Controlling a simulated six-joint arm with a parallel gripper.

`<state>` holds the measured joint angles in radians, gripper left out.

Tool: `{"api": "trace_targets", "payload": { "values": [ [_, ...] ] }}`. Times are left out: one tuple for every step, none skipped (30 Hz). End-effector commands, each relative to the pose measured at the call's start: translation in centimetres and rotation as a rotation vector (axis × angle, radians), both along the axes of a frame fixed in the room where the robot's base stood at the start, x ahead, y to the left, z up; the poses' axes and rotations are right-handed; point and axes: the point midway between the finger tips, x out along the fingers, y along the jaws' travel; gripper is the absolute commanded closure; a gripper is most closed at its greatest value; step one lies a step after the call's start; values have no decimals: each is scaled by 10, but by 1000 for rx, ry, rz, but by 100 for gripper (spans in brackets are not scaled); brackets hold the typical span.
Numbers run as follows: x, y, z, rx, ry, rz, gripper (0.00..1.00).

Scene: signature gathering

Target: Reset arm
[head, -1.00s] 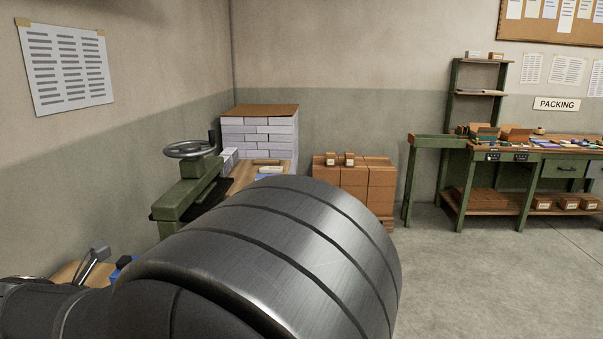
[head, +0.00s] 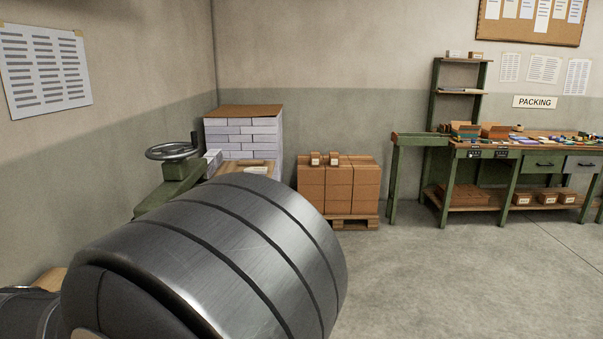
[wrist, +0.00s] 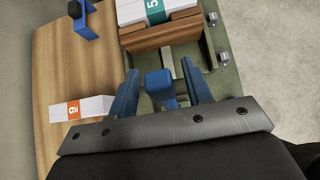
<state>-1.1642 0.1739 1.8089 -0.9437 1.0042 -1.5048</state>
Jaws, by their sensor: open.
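My gripper (wrist: 160,92) shows in the wrist view as two blue fingers on a dark bolted plate. It is open, with a blue block-like part (wrist: 160,82) visible between the fingers; I cannot tell what that part belongs to. Beyond the fingers, a white stack with a teal "5" label (wrist: 145,10) sits against a wooden block (wrist: 160,36) on a green metal fixture (wrist: 222,78). A white block with an orange label (wrist: 85,108), reading 6 or 9, lies on the wooden top left of the fingers. In the head view my dark arm hides the bench; the gripper is not visible there.
A green press with a handwheel (head: 172,151) stands at left, beside a stack of pale bundles (head: 241,135). Brown cartons (head: 338,187) sit on a pallet. A green packing bench (head: 520,148) is at right. Open floor (head: 440,280) lies in front. A blue clamp-like part (wrist: 84,24) is on the wood.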

Motion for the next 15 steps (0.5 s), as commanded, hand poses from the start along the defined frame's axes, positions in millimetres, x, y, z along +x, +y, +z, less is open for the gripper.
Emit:
{"api": "trace_targets", "payload": {
  "values": [
    [-7, 1, 7, 3, -1, 4, 55],
    [-11, 1, 10, 3, -1, 4, 55],
    [-17, 1, 16, 3, -1, 4, 55],
    [-22, 1, 20, 5, -1, 5, 55],
    [-26, 1, 24, 4, -1, 4, 55],
    [-32, 2, 29, 4, -1, 6, 55],
    [-37, 1, 33, 4, -1, 4, 55],
    [-41, 1, 37, 4, 0, 4, 55],
    [-47, 1, 42, 3, 0, 4, 55],
    [-52, 1, 46, 4, 0, 4, 55],
    [-56, 1, 50, 3, 0, 4, 55],
    [-62, 1, 56, 5, -1, 5, 55],
    [-66, 1, 60, 3, -1, 4, 55],
    [-71, 1, 64, 4, 0, 6, 55],
    [-77, 1, 69, 3, 0, 4, 55]
  ]
}}
